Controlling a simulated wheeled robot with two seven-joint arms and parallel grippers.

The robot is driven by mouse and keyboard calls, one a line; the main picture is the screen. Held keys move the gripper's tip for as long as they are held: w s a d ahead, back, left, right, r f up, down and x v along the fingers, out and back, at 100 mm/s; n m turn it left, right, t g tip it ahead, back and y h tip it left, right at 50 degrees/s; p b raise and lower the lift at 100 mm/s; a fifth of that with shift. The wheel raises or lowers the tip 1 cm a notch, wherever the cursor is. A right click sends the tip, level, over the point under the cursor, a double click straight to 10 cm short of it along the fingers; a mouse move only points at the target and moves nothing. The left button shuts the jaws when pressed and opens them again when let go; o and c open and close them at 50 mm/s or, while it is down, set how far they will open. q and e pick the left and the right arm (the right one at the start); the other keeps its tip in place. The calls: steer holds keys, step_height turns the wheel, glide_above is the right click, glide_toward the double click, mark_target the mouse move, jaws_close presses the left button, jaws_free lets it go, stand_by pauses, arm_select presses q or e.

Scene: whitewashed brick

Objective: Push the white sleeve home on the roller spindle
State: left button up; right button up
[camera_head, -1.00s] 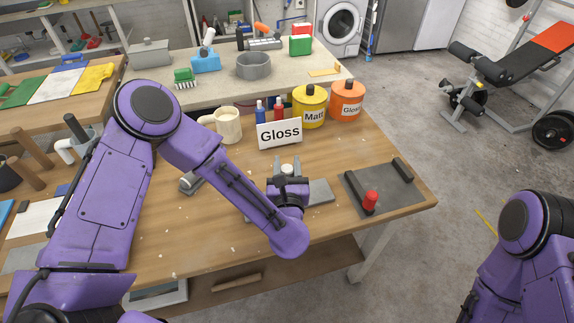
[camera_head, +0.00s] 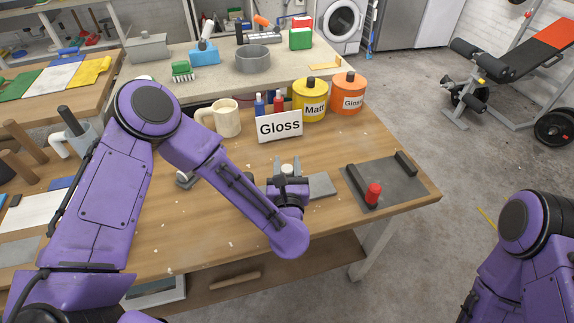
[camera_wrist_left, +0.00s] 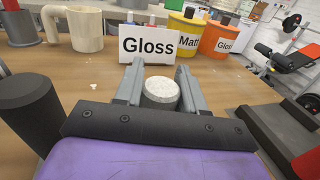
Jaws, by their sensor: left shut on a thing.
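A short white speckled cylinder, which looks like the white sleeve (camera_wrist_left: 161,92), stands between the fingers of my left gripper (camera_wrist_left: 160,72) in the left wrist view. In the head view the white top of the sleeve (camera_head: 288,170) shows between the fingers of the left gripper (camera_head: 287,163). The gripper is shut on it, low over the wooden workbench (camera_head: 225,225). A flat grey plate (camera_head: 320,187) shows just right of the gripper. I cannot make out the roller spindle; the hand hides what is under the sleeve. My right gripper is out of view.
The Gloss sign (camera_head: 279,127) stands behind the gripper. A cream mug (camera_head: 228,118), the Matt tin (camera_head: 311,100) and the Gloss tin (camera_head: 348,95) are at the back. A grey mat (camera_head: 400,180) with black bars and a red piece (camera_head: 373,193) lies to the right.

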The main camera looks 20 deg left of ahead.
arm_select(q)
steer(key=shift+f+b, duration=0.8)
steer(key=shift+f, duration=0.1)
steer(key=o, duration=1.1)
steer(key=b+v, duration=0.3)
steer(key=v, duration=0.7)
steer(key=shift+d, duration=0.15)
steer(key=shift+s, duration=0.25)
